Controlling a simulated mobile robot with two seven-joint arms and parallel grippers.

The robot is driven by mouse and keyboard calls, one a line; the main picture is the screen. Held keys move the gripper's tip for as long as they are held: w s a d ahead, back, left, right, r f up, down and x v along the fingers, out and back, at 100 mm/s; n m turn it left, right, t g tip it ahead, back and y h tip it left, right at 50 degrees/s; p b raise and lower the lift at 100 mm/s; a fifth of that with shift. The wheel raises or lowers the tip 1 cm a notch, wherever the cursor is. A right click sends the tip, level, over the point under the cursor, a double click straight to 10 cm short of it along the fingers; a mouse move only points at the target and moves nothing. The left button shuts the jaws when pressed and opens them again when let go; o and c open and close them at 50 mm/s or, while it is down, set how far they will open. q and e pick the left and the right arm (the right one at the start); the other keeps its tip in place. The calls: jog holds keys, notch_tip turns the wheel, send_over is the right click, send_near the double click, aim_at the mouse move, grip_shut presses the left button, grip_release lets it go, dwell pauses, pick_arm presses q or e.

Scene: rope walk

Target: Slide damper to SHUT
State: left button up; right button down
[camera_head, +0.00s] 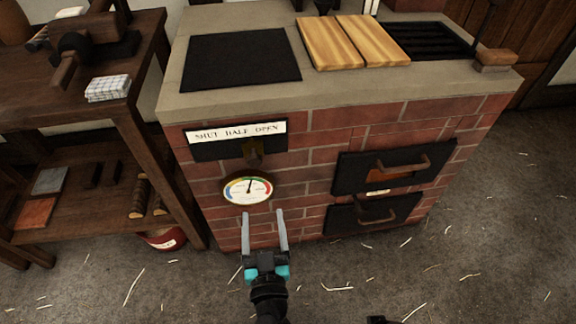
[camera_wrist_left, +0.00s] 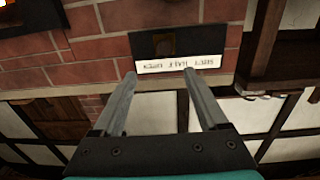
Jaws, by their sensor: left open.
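The damper's dark plate (camera_head: 208,152) is on the front of a brick stove, under a white label strip (camera_head: 237,133) reading SHUT HALF OPEN. A dark brown damper knob (camera_head: 252,158) sits on the plate, right of its middle, roughly below HALF and OPEN. In the left wrist view the plate (camera_wrist_left: 150,46) and label strip (camera_wrist_left: 178,64) appear upside down ahead of the fingers. My left gripper (camera_head: 263,213) is open and empty, below the knob in the head view; its two fingers also show in the left wrist view (camera_wrist_left: 160,72).
A round gauge (camera_head: 248,190) is just below the knob. Black stove doors (camera_head: 350,172) with handles are to the right. A wooden bench (camera_head: 140,120) stands at the left, with a red bucket (camera_head: 165,240) under it. The straw-strewn floor in front is open.

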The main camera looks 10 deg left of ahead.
aim_at(254, 164)
pick_arm(q)
jog(key=shift+y, duration=0.3)
jog(key=b+x, duration=0.2)
jog(key=x, duration=0.5)
jog(key=b+x, duration=0.2)
jog(key=x, duration=0.5)
jog(key=shift+s+a+r, duration=0.1)
jog(key=shift+a, duration=0.1)
jog(key=shift+b+x, duration=0.55)
jog(key=shift+x, duration=0.25)
pick_arm(e)
jog(key=w+a+r+t, duration=0.1)
jog(key=w+r, duration=0.3)
jog(key=r, duration=0.6)
jog(key=shift+w+t, duration=0.3)
jog(key=shift+w, duration=0.05)
pick_arm(q)
jog(key=shift+n, duration=0.3)
grip_shut()
